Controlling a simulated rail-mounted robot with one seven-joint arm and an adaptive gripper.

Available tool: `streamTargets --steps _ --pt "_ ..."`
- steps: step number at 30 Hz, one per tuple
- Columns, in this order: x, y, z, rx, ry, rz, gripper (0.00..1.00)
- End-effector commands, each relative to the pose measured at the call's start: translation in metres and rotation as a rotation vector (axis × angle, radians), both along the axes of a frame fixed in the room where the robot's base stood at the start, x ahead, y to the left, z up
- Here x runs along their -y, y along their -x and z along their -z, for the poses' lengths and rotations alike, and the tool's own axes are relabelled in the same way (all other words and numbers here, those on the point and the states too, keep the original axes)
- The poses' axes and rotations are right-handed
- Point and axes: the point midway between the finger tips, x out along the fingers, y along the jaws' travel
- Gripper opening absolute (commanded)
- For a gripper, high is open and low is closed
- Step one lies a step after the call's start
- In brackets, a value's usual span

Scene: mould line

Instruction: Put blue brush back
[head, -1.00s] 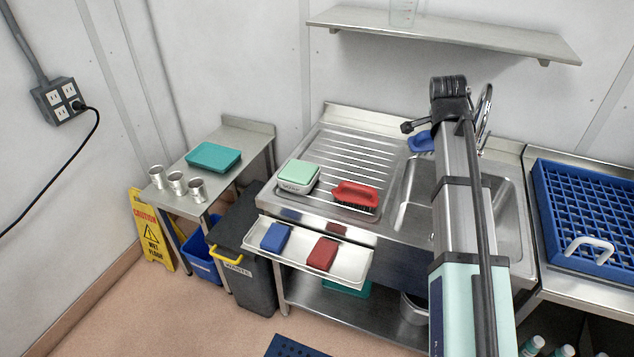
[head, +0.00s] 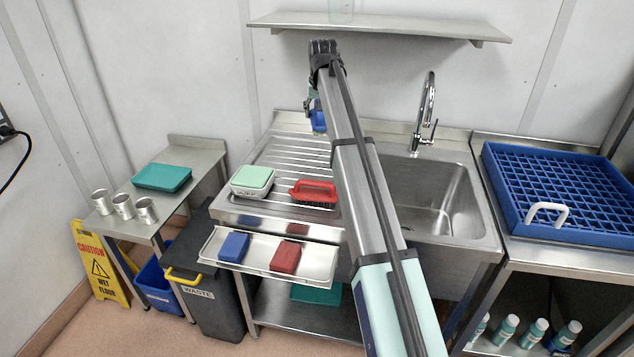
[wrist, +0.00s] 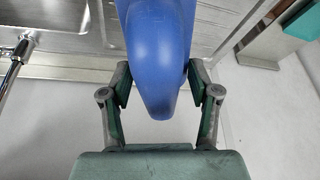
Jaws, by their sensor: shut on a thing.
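The blue brush (head: 319,118) shows in the head view at the far end of my arm, above the back of the ribbed drainboard; its lower part is partly hidden by the arm. In the wrist view the blue brush (wrist: 160,55) fills the top centre, its rounded end toward me. My gripper (wrist: 160,85) has its two fingers on either side of it, shut on it. In the head view the gripper (head: 312,100) is mostly hidden and small. A red brush (head: 313,190) with dark bristles lies on the front of the drainboard.
A container with a mint lid (head: 252,176) stands left of the red brush. A tray (head: 322,262) below holds a blue block (head: 234,246) and a red block (head: 286,256). The sink basin (head: 430,200) is right of my arm. A shelf (head: 380,24) hangs above.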

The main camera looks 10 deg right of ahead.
Motion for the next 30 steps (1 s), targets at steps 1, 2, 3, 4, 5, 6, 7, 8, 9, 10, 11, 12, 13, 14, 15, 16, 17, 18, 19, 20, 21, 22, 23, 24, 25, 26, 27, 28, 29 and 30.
streamTargets --steps 1,2,3,4,5,6,7,8,9,10,11,12,13,14,15,16,17,18,19,20,21,22,23,24,25,26,27,28,29,30 --pt "0.0 -0.001 0.001 0.0 0.006 -0.035 0.33" --pt "0.0 -0.001 0.001 -0.001 0.009 -0.054 0.33" --pt "0.0 -0.002 0.001 -0.001 0.014 -0.074 0.33" --pt "0.0 -0.002 0.002 -0.001 0.016 -0.088 0.33" --pt "0.0 -0.002 0.003 -0.001 0.018 -0.098 0.33" --pt "0.0 -0.001 0.006 -0.002 0.019 -0.107 0.33" --pt "0.0 -0.001 0.009 -0.002 0.02 -0.112 0.33" --pt "0.0 -0.001 0.012 -0.002 0.022 -0.114 0.33" --pt "0.0 0.0 0.018 -0.002 0.021 -0.117 0.33" --pt "0.0 0.0 0.023 -0.003 0.021 -0.117 0.33" --pt "0.0 0.001 0.03 -0.004 0.021 -0.117 0.33" --pt "0.0 0.0 0.039 -0.003 0.021 -0.117 0.33" --pt "0.0 0.001 0.046 -0.003 0.021 -0.116 0.33" --pt "0.0 0.001 0.053 -0.004 0.021 -0.116 0.33" --pt "0.0 0.001 0.063 -0.004 0.022 -0.115 0.33" --pt "0.0 0.001 0.07 -0.004 0.022 -0.115 0.33" --pt "0.0 0.001 0.078 -0.004 0.022 -0.115 0.33" --pt "0.0 0.001 0.087 -0.003 0.021 -0.115 0.33" --pt "0.0 0.001 0.094 -0.004 0.021 -0.115 0.33" --pt "0.0 0.001 0.102 -0.004 0.021 -0.115 0.33" --pt "0.0 0.0 0.111 -0.003 0.021 -0.115 0.33" --pt "0.0 0.001 0.118 -0.004 0.021 -0.115 0.33" --pt "0.0 0.0 0.124 -0.004 0.021 -0.115 0.33" --pt "0.0 0.0 0.131 -0.003 0.021 -0.115 0.33" --pt "0.0 0.0 0.137 -0.003 0.021 -0.115 0.33" --pt "0.0 0.0 0.142 -0.003 0.021 -0.115 0.33" --pt "0.0 -0.001 0.147 -0.002 0.021 -0.114 0.33" --pt "0.0 -0.001 0.15 -0.001 0.021 -0.114 0.33" --pt "0.0 -0.001 0.152 -0.001 0.021 -0.114 0.33" --pt "0.0 -0.001 0.155 -0.001 0.021 -0.114 0.33"
